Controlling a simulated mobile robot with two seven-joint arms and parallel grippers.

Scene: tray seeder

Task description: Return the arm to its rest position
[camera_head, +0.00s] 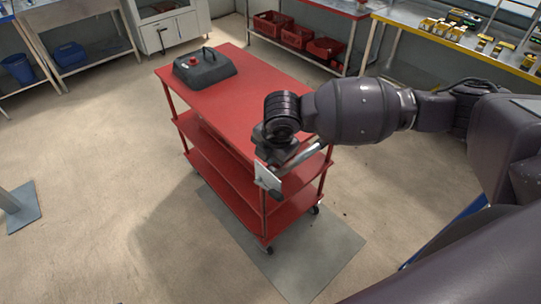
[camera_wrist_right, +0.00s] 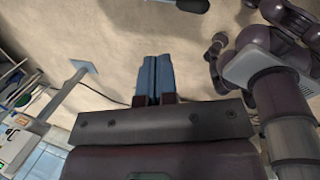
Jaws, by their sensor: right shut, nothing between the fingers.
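My right arm (camera_head: 360,110) comes in from the right and reaches over the near end of the red cart (camera_head: 250,85). My right gripper (camera_head: 268,180) hangs at the end of it, by the cart's near edge; whether it touches the cart cannot be told. In the right wrist view the two fingers of the right gripper (camera_wrist_right: 155,78) lie together, shut, with nothing between them. Floor shows beyond the fingertips. My left gripper is not seen in the head view.
A dark grey case (camera_head: 205,67) with a handle and red knob sits on the cart's far end. The cart stands partly on a grey floor mat (camera_head: 325,262). Red bins (camera_head: 297,37) and a shelf of small boxes (camera_head: 440,28) stand behind.

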